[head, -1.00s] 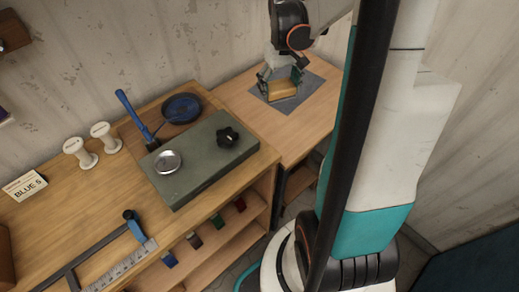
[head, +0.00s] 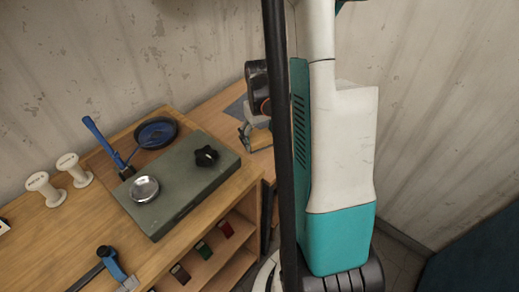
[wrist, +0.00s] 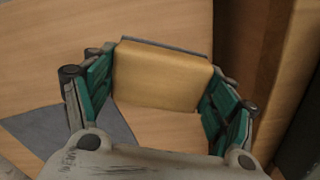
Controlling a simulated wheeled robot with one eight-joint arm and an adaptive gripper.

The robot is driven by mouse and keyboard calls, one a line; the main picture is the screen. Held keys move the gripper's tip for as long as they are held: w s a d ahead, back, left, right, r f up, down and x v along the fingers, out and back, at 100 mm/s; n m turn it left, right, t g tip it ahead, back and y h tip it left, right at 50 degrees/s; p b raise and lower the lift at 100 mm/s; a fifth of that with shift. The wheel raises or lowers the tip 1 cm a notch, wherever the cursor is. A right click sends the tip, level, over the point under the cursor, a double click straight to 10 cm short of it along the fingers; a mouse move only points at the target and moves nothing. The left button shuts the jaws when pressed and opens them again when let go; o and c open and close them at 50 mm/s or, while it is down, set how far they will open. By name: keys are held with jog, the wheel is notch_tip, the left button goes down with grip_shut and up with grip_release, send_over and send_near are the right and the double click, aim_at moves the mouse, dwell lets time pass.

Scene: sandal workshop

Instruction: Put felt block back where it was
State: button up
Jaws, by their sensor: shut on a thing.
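The felt block (wrist: 160,76) is tan with a thin grey layer along its far edge. In the wrist view it sits between the two green-padded fingers of my gripper (wrist: 157,92), which is shut on it. In the head view the block (head: 259,140) shows small beside my column, and my gripper (head: 250,132) is partly hidden. The grey mat (wrist: 70,135) lies on the wooden table below and to the left in the wrist view. The block is off the mat in that view. I cannot tell how high it is above the table.
A workbench (head: 58,222) on the left holds a green-grey slab (head: 180,190) with a metal dish (head: 144,189) and black knob (head: 206,155). In the wrist view, wooden sides rise at right.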

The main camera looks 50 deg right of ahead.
aim_at(260, 146)
jog(key=shift+f+b, duration=0.75)
jog(key=shift+f, duration=1.5)
jog(key=shift+f, duration=0.1)
jog(key=o, duration=1)
notch_tip(260, 146, up, 12)
jog(key=p, duration=0.4)
